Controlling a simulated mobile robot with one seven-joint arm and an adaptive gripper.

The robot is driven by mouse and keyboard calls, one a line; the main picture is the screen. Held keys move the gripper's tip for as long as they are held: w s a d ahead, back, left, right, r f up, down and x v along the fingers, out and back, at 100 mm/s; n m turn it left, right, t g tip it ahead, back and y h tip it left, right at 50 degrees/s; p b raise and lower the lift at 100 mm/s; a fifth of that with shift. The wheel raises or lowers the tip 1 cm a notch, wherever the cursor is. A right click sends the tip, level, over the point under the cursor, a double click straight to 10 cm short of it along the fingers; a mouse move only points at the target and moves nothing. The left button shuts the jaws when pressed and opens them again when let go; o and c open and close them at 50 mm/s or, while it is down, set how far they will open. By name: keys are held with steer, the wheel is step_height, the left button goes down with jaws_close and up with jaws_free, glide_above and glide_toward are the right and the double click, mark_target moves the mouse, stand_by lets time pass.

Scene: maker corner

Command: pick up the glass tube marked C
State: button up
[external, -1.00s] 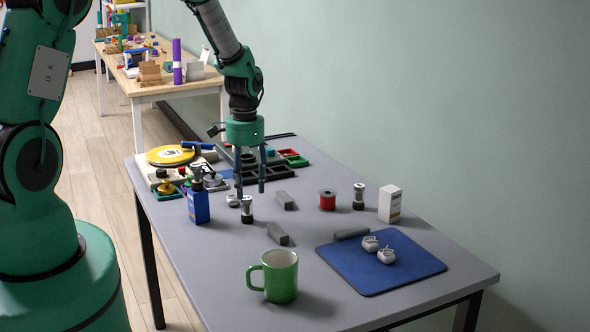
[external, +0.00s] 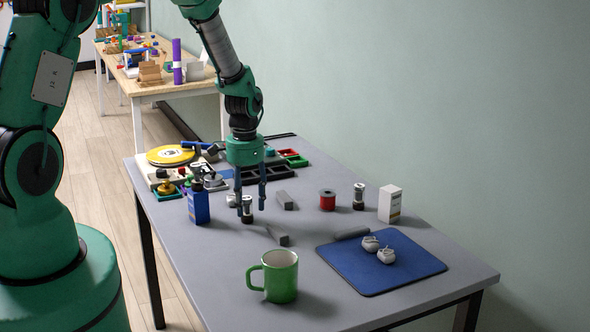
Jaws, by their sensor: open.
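A small clear tube with dark ends (external: 247,212) stands upright near the middle of the table. A similar tube (external: 358,197) stands farther right, beside a red spool. A third one (external: 197,176) shows behind the blue box at the left. The letters are too small to read, so I cannot tell which is marked C. My gripper (external: 250,203) is open and points down, its two fingers appearing on either side of the middle tube. I cannot tell whether they touch it. Nothing is visibly held.
A blue box (external: 198,205) stands left of the gripper. Grey blocks (external: 286,201) lie to its right, with a red spool (external: 327,200) and a white box (external: 390,204) beyond.

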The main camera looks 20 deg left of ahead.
mark_target(247, 197)
jaws_close()
steer(key=shift+r, duration=0.2)
steer(key=shift+r, duration=0.6)
step_height(247, 197, up, 2)
steer(key=shift+r+p, duration=0.1)
steer(key=shift+p, duration=0.2)
steer(key=s+a+r+p, duration=0.1)
steer(key=s+a, duration=0.1)
steer(key=s, duration=1.4)
steer(key=shift+r, duration=0.15)
steer(key=shift+a, duration=0.1)
